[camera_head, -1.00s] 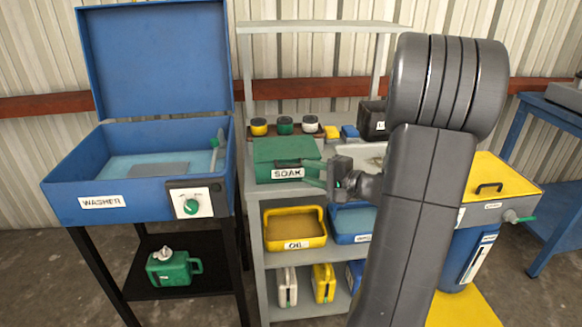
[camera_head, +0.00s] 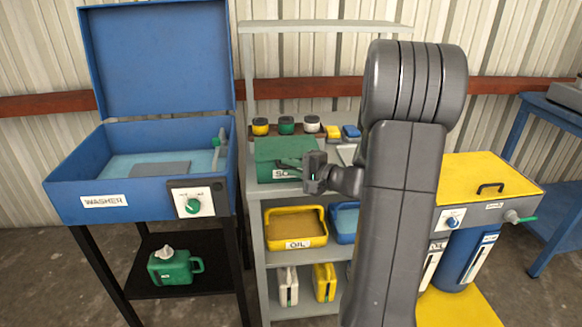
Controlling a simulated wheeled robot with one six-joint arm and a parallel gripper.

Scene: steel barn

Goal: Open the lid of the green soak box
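The green soak box (camera_head: 270,150) sits on the upper shelf of the grey rack, with its lid down. Its white SOAK label is partly covered by my gripper. My gripper (camera_head: 298,165) is at the front right of the box, with its fingers pointing left across the front near the lid edge. I cannot tell whether the fingers touch the box or how far apart they are.
The blue washer (camera_head: 62,190) stands open on the left. Small jars (camera_head: 286,125) stand behind the box. A yellow OIL tray (camera_head: 296,230) and a blue tray (camera_head: 343,222) sit below. A yellow-topped bin (camera_head: 490,170) stands right.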

